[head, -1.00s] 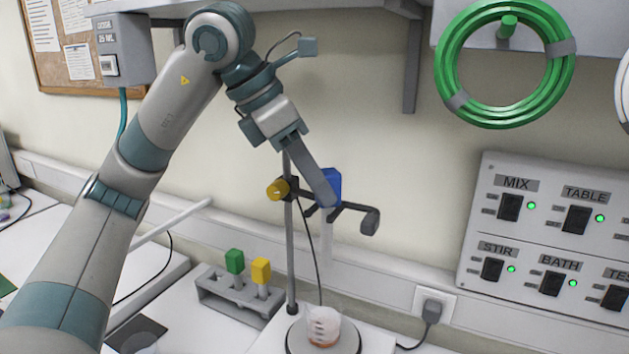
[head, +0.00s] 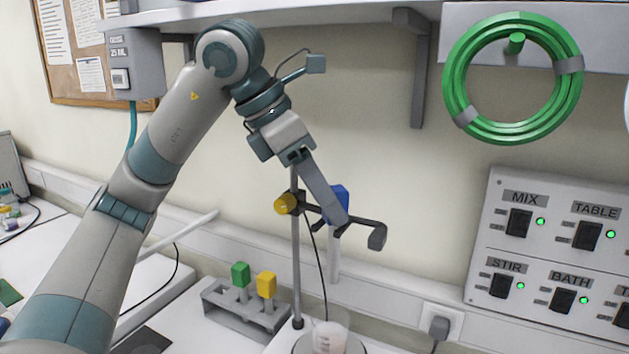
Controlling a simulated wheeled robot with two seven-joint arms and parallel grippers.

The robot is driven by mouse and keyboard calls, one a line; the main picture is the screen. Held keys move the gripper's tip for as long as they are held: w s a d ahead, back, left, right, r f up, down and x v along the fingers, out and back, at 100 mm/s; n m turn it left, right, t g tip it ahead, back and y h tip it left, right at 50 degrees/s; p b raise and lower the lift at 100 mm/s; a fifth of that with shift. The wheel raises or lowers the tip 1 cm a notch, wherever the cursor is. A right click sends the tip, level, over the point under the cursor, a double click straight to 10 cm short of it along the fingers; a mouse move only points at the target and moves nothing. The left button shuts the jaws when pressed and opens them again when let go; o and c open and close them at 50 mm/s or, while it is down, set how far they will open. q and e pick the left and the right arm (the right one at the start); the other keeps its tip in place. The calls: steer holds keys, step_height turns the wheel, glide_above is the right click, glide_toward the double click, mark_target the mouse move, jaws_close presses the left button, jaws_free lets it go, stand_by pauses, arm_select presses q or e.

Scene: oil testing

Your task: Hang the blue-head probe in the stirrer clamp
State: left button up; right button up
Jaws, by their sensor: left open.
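The blue-head probe (head: 338,198) is upright at the stirrer clamp (head: 376,236), its blue head above the clamp arm and its pale shaft (head: 333,262) hanging below. It appears to sit in the clamp, but my finger hides the seat. My left gripper (head: 338,220) is open, with its fingers close in front of the blue head and clamp; I cannot tell whether they touch it. The clamp is fixed to the stand's rod (head: 296,250) by a yellow knob (head: 286,203). A beaker (head: 328,338) is below. My right gripper is not in view.
A grey rack (head: 238,312) holds a green-head probe (head: 240,275) and a yellow-head probe (head: 266,285) to the left of the stand. A switch panel (head: 555,250) and a green hose coil (head: 455,60) are on the right wall. A shelf bracket (head: 419,80) hangs above.

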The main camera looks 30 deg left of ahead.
arm_select(q)
steer(key=shift+r, duration=0.1)
steer(key=shift+s+a+r, duration=0.25)
steer(key=shift+r, duration=0.25)
steer(key=v, duration=1.6)
steer(key=shift+b, duration=0.4)
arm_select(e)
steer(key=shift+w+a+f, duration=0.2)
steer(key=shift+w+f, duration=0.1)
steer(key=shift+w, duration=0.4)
arm_select(q)
steer(key=shift+s+f, duration=0.1)
steer(key=shift+s, duration=0.05)
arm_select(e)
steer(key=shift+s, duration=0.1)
